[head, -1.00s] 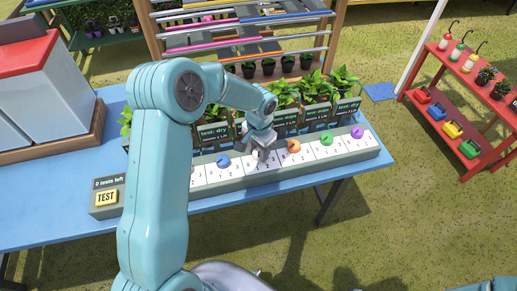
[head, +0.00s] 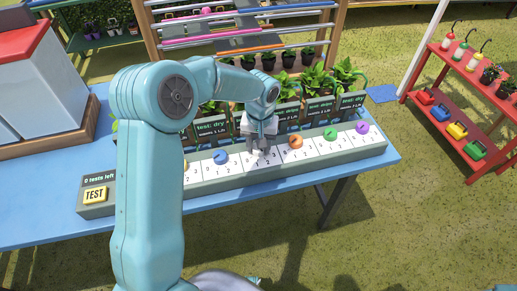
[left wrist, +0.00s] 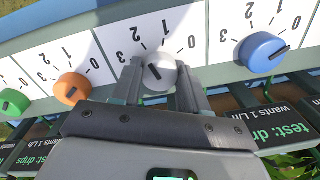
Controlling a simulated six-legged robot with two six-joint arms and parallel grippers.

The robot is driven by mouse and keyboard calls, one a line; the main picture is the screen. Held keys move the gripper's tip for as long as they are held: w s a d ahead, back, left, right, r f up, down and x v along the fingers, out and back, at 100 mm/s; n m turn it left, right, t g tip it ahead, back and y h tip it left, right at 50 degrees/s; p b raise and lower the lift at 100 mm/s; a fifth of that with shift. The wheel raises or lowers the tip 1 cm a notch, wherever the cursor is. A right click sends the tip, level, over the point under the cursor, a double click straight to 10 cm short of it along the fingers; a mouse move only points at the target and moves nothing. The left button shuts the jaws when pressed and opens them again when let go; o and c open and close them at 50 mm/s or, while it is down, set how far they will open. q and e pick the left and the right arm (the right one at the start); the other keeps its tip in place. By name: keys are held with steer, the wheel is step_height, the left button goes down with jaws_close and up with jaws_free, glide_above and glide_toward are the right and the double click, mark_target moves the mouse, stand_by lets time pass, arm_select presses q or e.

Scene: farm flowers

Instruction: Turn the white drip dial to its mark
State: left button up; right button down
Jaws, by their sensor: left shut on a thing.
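The white drip dial (left wrist: 160,72) sits on its white panel of the dial strip, with the numerals 0 to 3 around it. A short dark pointer line shows on its face; which numeral it points to is hard to tell. My left gripper (left wrist: 158,88) has one finger on each side of the dial and is shut on it. In the head view my left gripper (head: 261,153) points down at the strip (head: 225,183) and hides most of the white dial. My right gripper is not in view.
A blue dial (left wrist: 262,52) and an orange dial (left wrist: 72,88) flank the white one closely. A green dial (head: 331,133) and a purple dial (head: 362,128) are further right. Potted plants with signs (head: 212,127) stand behind. A yellow TEST button (head: 95,194) is at the strip's left end.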

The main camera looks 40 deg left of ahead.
arm_select(q)
steer(key=n+b, duration=0.2)
steer(key=n, duration=0.2)
steer(key=shift+w+f, duration=0.1)
steer(key=shift+n+b, duration=0.7)
steer(key=shift+n, duration=1.5)
steer(key=o, duration=1.1)
steer(key=shift+a+n, duration=0.1)
steer(key=shift+n, duration=0.2)
steer(key=shift+c, duration=0.2)
step_height(320, 180, up, 16)
steer(key=p, duration=0.2)
steer(key=shift+w+r, duration=0.2)
steer(key=shift+r, duration=0.05)
